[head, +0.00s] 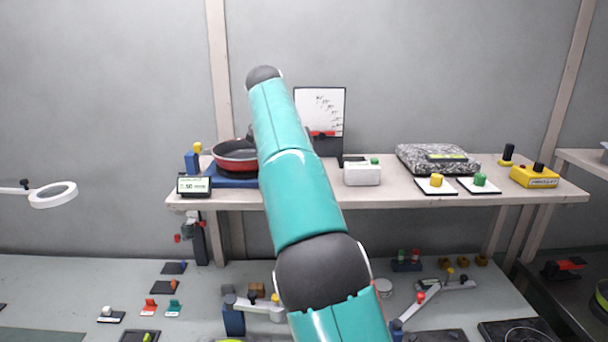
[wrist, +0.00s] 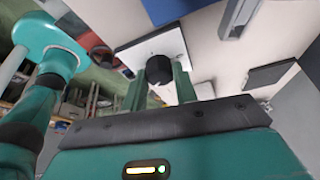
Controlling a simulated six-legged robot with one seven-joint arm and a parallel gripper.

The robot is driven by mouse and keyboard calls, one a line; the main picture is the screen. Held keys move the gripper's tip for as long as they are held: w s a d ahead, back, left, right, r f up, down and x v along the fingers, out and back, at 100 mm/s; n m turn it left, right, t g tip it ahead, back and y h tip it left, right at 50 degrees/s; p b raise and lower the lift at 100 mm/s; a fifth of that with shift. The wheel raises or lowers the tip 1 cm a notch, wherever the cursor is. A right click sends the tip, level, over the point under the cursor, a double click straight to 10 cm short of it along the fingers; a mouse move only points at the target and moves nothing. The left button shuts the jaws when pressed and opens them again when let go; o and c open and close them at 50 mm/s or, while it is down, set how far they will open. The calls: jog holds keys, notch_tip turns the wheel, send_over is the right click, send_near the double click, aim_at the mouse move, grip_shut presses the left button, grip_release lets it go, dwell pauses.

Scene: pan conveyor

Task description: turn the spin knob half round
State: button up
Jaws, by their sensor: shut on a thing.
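In the wrist view, a black knob (wrist: 158,70) sits against a pale plate with a dark edge (wrist: 128,56). My gripper (wrist: 160,82) has its two green fingers on either side of this knob, shut on it. The picture does not show a label, so I cannot tell from it alone that this is the spin knob. In the head view my teal arm rises over the shelf, and my gripper is hidden behind it.
A red pan (head: 236,163) stands on a blue base beside a small display (head: 194,186). Right of my arm are a white box (head: 362,174), yellow (head: 437,180) and green (head: 480,178) knobs on white plates, a speckled slab (head: 437,157) and a yellow box (head: 535,177).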

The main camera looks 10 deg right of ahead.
dwell(0.4)
jog(key=o, duration=1)
jog(key=shift+c, duration=0.2)
